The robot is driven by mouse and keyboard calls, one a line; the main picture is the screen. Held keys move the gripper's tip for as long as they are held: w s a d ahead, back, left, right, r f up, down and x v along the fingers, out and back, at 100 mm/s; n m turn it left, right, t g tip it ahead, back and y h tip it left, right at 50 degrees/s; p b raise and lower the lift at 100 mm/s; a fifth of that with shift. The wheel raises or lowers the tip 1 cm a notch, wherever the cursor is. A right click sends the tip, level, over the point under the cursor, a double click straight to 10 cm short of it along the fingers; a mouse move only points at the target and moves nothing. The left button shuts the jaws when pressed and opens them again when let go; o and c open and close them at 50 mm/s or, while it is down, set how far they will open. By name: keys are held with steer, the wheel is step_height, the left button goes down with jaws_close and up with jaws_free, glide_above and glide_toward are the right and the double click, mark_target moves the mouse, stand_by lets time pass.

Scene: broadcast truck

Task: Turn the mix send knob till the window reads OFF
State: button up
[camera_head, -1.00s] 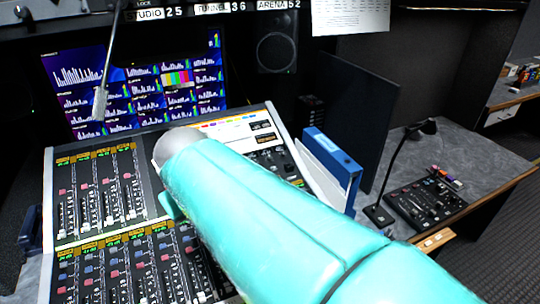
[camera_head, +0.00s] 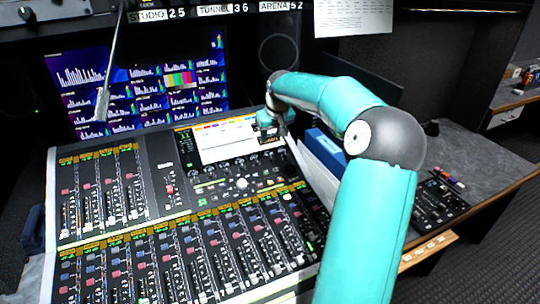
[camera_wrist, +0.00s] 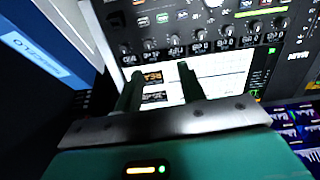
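The mixing console (camera_head: 180,215) fills the lower left of the head view. My gripper (camera_wrist: 158,70) hangs over the right end of its white screen (camera_wrist: 222,75). Its two dark fingers are apart with nothing between them. A small dark window with orange characters (camera_wrist: 152,78) shows between the fingers, with another below it; I cannot read them surely. A row of black knobs (camera_wrist: 175,42) with small readouts lies beyond the fingertips, apart from them. I cannot tell which knob is the mix send. In the head view my gripper (camera_head: 268,122) is small and partly hidden by my arm.
A blue binder (camera_head: 325,148) stands right of the console, close beside my gripper; it also shows in the wrist view (camera_wrist: 40,50). A monitor (camera_head: 140,90) and a microphone on a stalk (camera_head: 102,100) stand behind. A small control panel (camera_head: 440,200) lies on the right desk.

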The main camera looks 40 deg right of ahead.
mark_target(272, 157)
steer(key=shift+m, duration=0.3)
steer(key=d+x, duration=0.1)
steer(key=x, duration=0.3)
steer(key=d+x, duration=0.1)
steer(key=x, duration=0.4)
steer(key=d+x, duration=0.1)
steer(key=x, duration=0.4)
steer(key=shift+s, duration=0.15)
steer(key=shift+a, duration=0.1)
jaws_close()
